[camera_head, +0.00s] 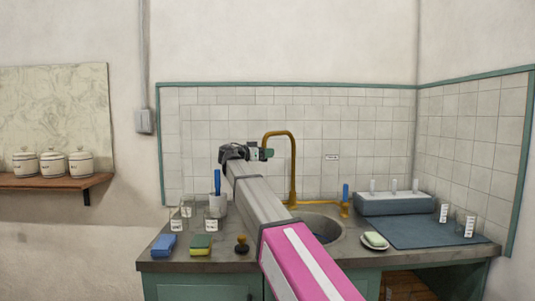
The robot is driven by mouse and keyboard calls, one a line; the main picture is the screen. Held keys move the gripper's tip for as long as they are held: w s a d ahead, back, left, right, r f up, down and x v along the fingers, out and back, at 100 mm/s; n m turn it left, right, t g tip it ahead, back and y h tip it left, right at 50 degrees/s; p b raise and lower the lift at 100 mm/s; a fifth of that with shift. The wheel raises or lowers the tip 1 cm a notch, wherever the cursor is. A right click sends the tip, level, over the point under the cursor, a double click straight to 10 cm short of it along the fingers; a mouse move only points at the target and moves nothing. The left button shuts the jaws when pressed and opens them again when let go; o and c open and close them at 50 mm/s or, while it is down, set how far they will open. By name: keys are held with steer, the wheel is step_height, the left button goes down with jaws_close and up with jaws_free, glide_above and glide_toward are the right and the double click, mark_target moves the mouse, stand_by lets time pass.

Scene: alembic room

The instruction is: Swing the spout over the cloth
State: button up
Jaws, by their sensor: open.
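The brass gooseneck spout (294,165) rises behind the sink (336,227). Its arch bends to the left, and its outlet end comes down close to my gripper (268,153). My gripper is open and points right, at the height of the outlet end. I cannot tell whether the spout lies between the fingers or touches them. A flat dark blue cloth (425,235) lies on the counter to the right of the sink. A bit of blue (320,238) shows low in the sink, partly hidden by my arm; I cannot tell what it is.
A blue-handled brush stands in a beaker (214,206), with labelled glasses (187,207) beside it. A blue sponge (163,245), a yellow-green sponge (201,244) and a dark stopper (241,244) line the front. A grey-blue rack (395,204) and a soap dish (375,244) stand right.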

steer(key=shift+w+d, duration=0.3)
steer(key=shift+d, duration=0.3)
jaws_close()
steer(key=s+d+n+t+y, duration=0.2)
steer(key=d+n+t+y, duration=0.1)
steer(key=d, duration=0.4)
steer(key=s+d+n+t+y, duration=0.2)
steer(key=d+n+t+y, duration=0.1)
steer(key=d, duration=0.4)
steer(key=shift+s+d+n+t+y, duration=0.2)
steer(key=shift+s+n+t+y, duration=0.2)
steer(key=shift+y, duration=0.5)
jaws_free()
steer(key=shift+d, duration=0.1)
